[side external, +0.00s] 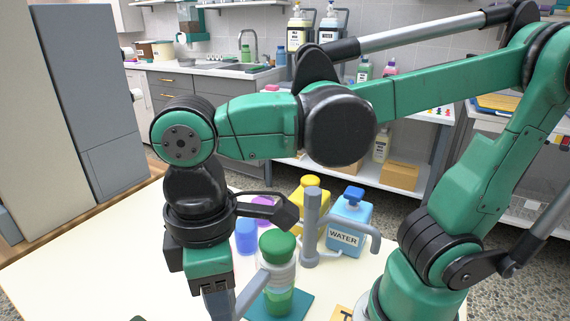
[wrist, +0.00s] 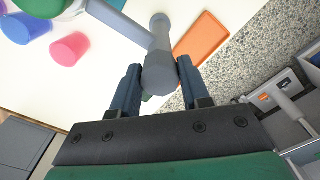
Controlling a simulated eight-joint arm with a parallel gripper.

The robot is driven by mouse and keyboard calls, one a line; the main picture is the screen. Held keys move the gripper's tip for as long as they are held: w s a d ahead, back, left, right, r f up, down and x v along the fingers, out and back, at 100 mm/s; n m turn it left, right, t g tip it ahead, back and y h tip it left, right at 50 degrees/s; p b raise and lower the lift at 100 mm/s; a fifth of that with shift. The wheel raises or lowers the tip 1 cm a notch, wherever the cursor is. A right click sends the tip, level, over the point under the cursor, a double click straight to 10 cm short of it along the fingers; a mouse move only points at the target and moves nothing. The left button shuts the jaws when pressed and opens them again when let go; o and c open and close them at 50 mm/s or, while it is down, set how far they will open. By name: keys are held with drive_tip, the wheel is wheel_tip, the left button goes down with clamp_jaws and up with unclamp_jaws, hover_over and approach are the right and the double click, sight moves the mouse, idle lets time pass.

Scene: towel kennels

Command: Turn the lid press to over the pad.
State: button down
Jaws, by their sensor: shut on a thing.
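The lid press is a grey post (side external: 311,230) with a curved arm toward the right. A grey bar (side external: 255,292) runs past the front of the jar to my gripper (side external: 220,300), at the bottom edge. The jar (side external: 279,248) has a green lid and stands upright on a teal pad (side external: 298,308). In the wrist view, my gripper (wrist: 158,85) is shut on a grey faceted handle (wrist: 158,68), with a grey bar (wrist: 118,20) joining it from the upper left. The jar's green lid (wrist: 42,5) is cut off at the upper left. The fingertips are mostly cropped in the side view.
A blue WATER bottle (side external: 348,222) and a yellow bottle (side external: 312,208) stand behind the post. Blue (side external: 246,236) and purple (side external: 263,210) cups are behind the jar. An orange tray (wrist: 200,38) lies near the table edge.

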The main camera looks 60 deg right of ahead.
drive_tip(key=shift+c, duration=2.1)
unclamp_jaws()
drive_tip(key=shift+r, duration=0.1)
drive_tip(key=shift+r, duration=2.75)
drive_tip(key=w+d+f+m+t, duration=0.3)
drive_tip(key=d+m, duration=0.1)
drive_tip(key=d, duration=0.3)
drive_tip(key=w+d+f+m+t, duration=0.4)
drive_tip(key=d+m, duration=0.1)
drive_tip(key=d, duration=0.2)
drive_tip(key=shift+d+f, duration=0.3)
